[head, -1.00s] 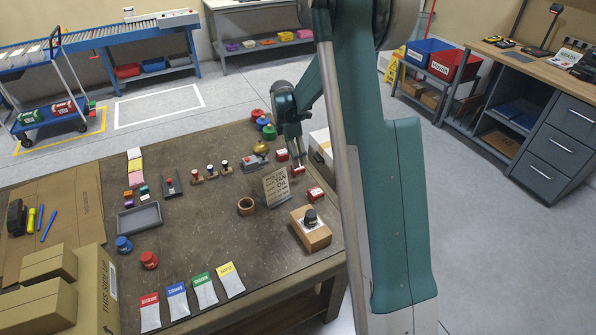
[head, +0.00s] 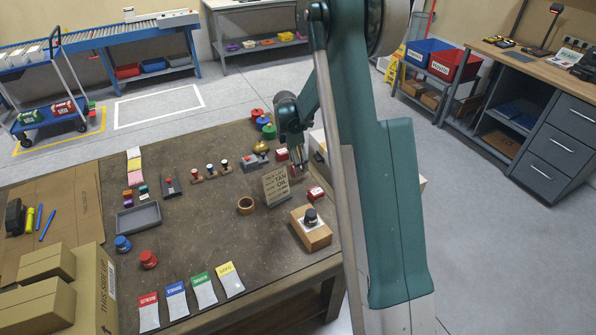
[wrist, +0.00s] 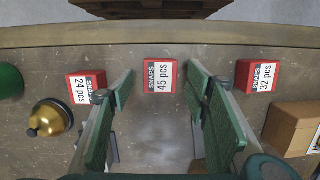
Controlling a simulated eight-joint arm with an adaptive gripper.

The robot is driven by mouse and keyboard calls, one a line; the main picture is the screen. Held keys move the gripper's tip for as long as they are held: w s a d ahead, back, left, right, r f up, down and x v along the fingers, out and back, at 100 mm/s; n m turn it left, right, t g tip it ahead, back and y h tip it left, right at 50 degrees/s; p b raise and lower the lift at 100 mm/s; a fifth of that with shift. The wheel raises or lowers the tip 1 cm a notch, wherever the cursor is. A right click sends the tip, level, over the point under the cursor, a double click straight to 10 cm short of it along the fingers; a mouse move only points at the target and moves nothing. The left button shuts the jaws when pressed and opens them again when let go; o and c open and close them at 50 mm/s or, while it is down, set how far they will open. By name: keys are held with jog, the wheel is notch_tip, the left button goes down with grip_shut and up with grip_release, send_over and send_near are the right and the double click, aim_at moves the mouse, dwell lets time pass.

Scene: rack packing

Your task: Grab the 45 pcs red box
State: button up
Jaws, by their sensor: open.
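In the wrist view, the red 45 pcs box (wrist: 160,77), with a white SNAPS label, lies ahead between my two green fingers. My gripper (wrist: 160,90) is open and empty, one finger to each side of the box's line. The red 24 pcs box (wrist: 87,87) is left of the left finger, and the red 32 pcs box (wrist: 257,76) is right of the right finger. In the head view, my gripper (head: 300,168) hangs over the row of red boxes and mostly hides the middle one.
A gold bell-shaped object (wrist: 49,118) and a brown box (wrist: 292,129) flank the row in the wrist view. In the head view, a tan sign (head: 277,187) stands close to my gripper. A wooden block (head: 311,234) with a dark knob is nearer the front edge.

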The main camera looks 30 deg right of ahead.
jog(key=shift+d+f, duration=0.15)
jog(key=shift+f, duration=0.6)
jog(key=shift+d+f, duration=0.1)
jog(key=shift+f, duration=0.65)
jog(key=shift+c, duration=0.7)
jog(key=c, duration=0.9)
